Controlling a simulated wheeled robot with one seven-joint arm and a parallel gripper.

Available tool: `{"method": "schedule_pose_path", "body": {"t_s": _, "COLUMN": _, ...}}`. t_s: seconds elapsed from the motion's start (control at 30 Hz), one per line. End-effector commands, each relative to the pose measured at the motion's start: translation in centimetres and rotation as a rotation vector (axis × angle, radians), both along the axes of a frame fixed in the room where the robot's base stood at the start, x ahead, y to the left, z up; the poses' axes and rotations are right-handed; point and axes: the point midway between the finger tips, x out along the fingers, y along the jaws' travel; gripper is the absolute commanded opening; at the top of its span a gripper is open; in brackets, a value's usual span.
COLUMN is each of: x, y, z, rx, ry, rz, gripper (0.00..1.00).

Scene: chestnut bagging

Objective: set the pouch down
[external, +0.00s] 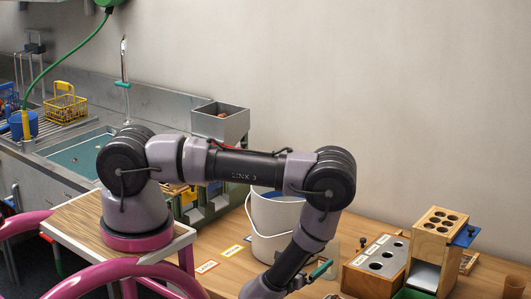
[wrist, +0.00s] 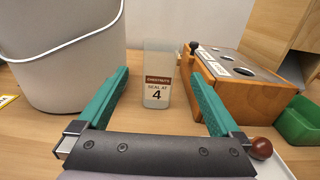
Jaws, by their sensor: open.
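The pouch (wrist: 157,62) is a clear, pale packet with a brown and white label reading "CHESTNUTS SEAL AT 4". In the wrist view it stands upright on the wooden table, centred between my fingers. My gripper (wrist: 160,75) is open, with its two green fingers on either side of the pouch and visible gaps to both. I cannot tell whether the fingertips reach around it or stop just short. In the external view my gripper (external: 318,273) is low over the table, right of the white bucket; my arm partly hides this area, and the pouch is not clear there.
The white bucket (wrist: 62,60) stands close on the left. A wooden block with a grey holed top (wrist: 235,72) stands close on the right, with a green bin (wrist: 300,122) beyond. A brown round thing (wrist: 261,148) lies near my right finger. Label cards (external: 233,250) lie left of the bucket.

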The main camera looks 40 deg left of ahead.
Motion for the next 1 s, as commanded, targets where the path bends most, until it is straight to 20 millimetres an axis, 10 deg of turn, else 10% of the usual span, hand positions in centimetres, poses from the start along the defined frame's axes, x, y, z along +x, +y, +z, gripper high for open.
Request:
{"method": "schedule_pose_path", "body": {"t_s": 0.43, "x": 0.1, "y": 0.1, "z": -0.1, "rx": 0.000, "ry": 0.000, "rz": 0.002, "gripper": 1.00}}
{"method": "schedule_pose_path", "body": {"t_s": 1.0, "x": 6.7, "y": 0.5, "z": -0.3, "rx": 0.000, "ry": -0.007, "rz": 0.003, "gripper": 1.00}}
